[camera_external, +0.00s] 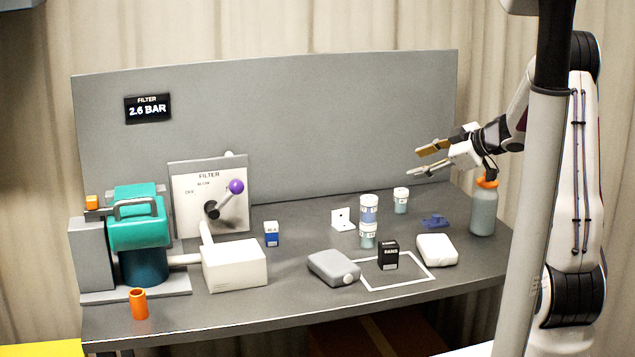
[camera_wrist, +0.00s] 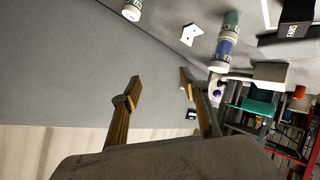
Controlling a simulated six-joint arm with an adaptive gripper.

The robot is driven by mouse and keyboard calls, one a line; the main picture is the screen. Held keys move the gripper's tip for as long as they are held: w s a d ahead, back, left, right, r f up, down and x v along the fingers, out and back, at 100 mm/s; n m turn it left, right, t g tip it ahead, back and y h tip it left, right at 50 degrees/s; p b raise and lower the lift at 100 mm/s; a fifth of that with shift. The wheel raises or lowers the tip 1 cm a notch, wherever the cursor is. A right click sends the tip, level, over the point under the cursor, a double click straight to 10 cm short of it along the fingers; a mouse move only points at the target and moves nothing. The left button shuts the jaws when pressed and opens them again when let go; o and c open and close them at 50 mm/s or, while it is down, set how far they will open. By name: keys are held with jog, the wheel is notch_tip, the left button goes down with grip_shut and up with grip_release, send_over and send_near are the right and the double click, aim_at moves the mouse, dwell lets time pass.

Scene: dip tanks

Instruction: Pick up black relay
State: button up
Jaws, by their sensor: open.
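The black relay (camera_external: 388,255) is a small black box with white lettering. It stands upright inside a white outlined square (camera_external: 410,283) on the grey table. In the wrist view the black relay (camera_wrist: 293,25) shows at the top right, partly cut off by the frame edge. My gripper (camera_external: 427,161) is open and empty. It is raised well above the table's right rear, above and to the right of the relay. In the wrist view its two fingers (camera_wrist: 160,85) are spread with nothing between them.
Close around the relay are a grey rounded box (camera_external: 334,267), a white block (camera_external: 437,250) and stacked jars (camera_external: 368,222). A bottle with an orange cap (camera_external: 484,208) stands below my gripper. A blue piece (camera_external: 434,221) lies nearby. The filter unit (camera_external: 138,235) fills the left.

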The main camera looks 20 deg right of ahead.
jog(key=s+a+f+n+g+y, duration=0.2)
jog(key=s+a+f+g+y, duration=0.15)
jog(key=f, duration=0.35)
jog(key=n+g+y, duration=0.2)
jog(key=g+y, duration=0.1)
jog(key=g, duration=0.2)
send_near(396, 243)
jog(key=shift+w+a+f, duration=0.25)
jog(key=shift+w+a, duration=0.1)
jog(key=shift+a, duration=0.15)
jog(key=shift+w+a+f, duration=0.3)
jog(key=shift+w+a, duration=0.05)
jog(key=shift+a, duration=0.2)
jog(key=shift+s+f+g+y, duration=0.15)
jog(key=shift+s+g+y, duration=0.15)
jog(key=shift+s, duration=0.25)
jog(key=shift+x, duration=1.3)
jog(key=shift+a, duration=0.1)
jog(key=shift+x, duration=2.45)
jog(key=shift+w, duration=0.2)
